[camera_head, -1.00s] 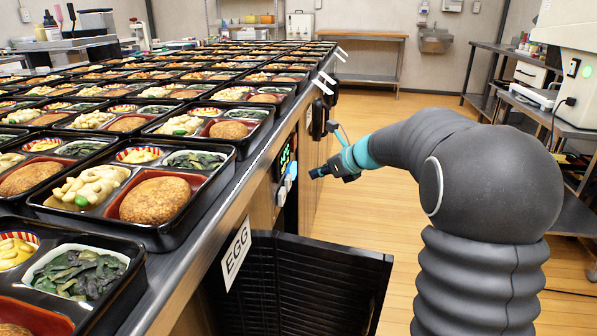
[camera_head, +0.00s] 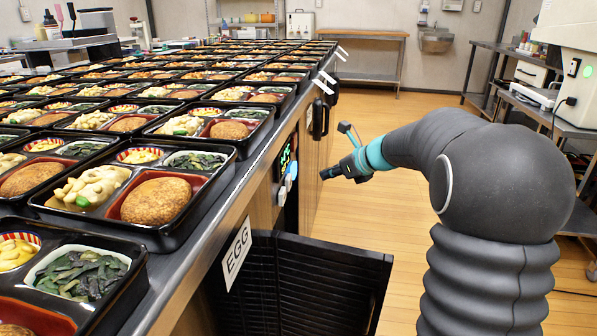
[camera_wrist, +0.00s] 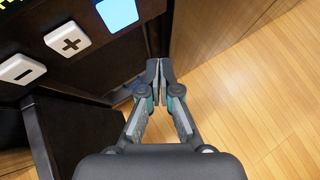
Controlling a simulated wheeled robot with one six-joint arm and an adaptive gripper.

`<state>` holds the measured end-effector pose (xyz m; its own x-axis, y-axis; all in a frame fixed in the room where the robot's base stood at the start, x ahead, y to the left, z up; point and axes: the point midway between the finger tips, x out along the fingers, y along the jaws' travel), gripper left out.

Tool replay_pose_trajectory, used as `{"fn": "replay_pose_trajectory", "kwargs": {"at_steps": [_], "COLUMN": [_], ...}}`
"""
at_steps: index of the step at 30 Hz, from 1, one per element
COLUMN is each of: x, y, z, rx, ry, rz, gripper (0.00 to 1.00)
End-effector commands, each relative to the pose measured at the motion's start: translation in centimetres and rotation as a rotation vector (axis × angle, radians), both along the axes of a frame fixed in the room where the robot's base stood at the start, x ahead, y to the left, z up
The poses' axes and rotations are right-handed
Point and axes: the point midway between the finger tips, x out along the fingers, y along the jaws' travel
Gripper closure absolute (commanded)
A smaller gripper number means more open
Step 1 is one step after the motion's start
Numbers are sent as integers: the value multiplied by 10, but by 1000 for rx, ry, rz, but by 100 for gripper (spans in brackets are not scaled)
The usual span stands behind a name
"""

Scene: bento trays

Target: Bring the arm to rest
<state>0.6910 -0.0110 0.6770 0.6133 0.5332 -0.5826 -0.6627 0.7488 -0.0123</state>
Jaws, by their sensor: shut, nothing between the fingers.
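My gripper (camera_head: 325,174) is at the end of my dark grey arm (camera_head: 440,145), right of the counter front, over open floor in the head view. In the wrist view my gripper (camera_wrist: 158,70) is shut and empty, its fingertips together. A control panel (camera_head: 286,165) on the counter front lies just left of the gripper.
Bento trays (camera_head: 160,236) in rows cover the counter (camera_head: 215,207). A dark open door or bin (camera_head: 318,285) below carries an EGG label (camera_head: 237,253) beside it. Wooden floor (camera_head: 400,240) is clear to the right. A steel bench with equipment (camera_head: 570,125) stands at the right.

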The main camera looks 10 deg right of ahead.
Motion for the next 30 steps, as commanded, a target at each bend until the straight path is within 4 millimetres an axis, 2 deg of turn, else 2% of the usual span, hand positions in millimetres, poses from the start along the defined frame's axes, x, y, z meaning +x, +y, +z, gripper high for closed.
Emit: {"fn": "replay_pose_trajectory", "kwargs": {"at_steps": [7,11,15,21,30], "x": [-5,-31,-83,-164,-279], "y": [3,15,32,47,46], "z": [3,14,28,37,33], "rx": [-22,-135,-355,-689,-1153], "ry": [-9,-58,-150,-288,-470], "rz": [18,119,320,649,1169], "gripper": [100,100,100,100,100]}}
